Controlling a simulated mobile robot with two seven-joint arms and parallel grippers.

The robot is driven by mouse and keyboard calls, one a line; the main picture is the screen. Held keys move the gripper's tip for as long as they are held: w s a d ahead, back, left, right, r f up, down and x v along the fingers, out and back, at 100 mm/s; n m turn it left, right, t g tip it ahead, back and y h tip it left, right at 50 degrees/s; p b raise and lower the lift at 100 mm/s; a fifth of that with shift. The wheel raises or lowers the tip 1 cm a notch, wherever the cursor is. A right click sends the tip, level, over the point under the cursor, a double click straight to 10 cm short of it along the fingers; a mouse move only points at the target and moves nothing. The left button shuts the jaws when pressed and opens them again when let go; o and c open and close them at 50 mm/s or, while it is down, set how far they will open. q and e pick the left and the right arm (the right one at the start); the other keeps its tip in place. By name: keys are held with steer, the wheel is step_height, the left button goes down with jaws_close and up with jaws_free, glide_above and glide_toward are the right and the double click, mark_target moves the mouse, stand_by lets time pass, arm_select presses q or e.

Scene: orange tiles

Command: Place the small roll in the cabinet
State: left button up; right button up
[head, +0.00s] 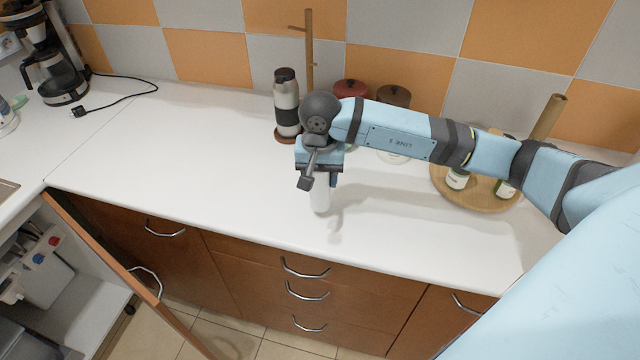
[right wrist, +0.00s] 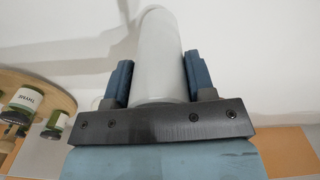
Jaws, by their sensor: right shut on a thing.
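The small roll (head: 321,199) is a white upright cylinder at the white counter, below my right gripper (head: 322,178) in the head view. In the right wrist view the roll (right wrist: 160,55) stands between the two blue fingers of the right gripper (right wrist: 157,82), which is shut on it. I cannot tell whether its lower end touches the counter. The cabinet (head: 70,290) at the lower left has its brown door (head: 130,285) standing open. Its inside shows a white shelf with several things on it. My left gripper is not in view.
A grinder-like dark and light jar (head: 287,103) and a wooden stand (head: 309,55) are behind the right gripper. A round wooden tray (head: 440,185) with bottles is to the right. A coffee maker (head: 55,60) stands at the back left. The left-middle counter (head: 180,150) is clear.

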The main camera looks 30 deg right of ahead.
mark_target(320, 186)
steer(key=shift+f, duration=1.5)
steer(key=shift+f, duration=0.15)
steer(key=shift+f, duration=0.1)
steer(key=o, duration=0.9)
steer(key=shift+o, duration=0.2)
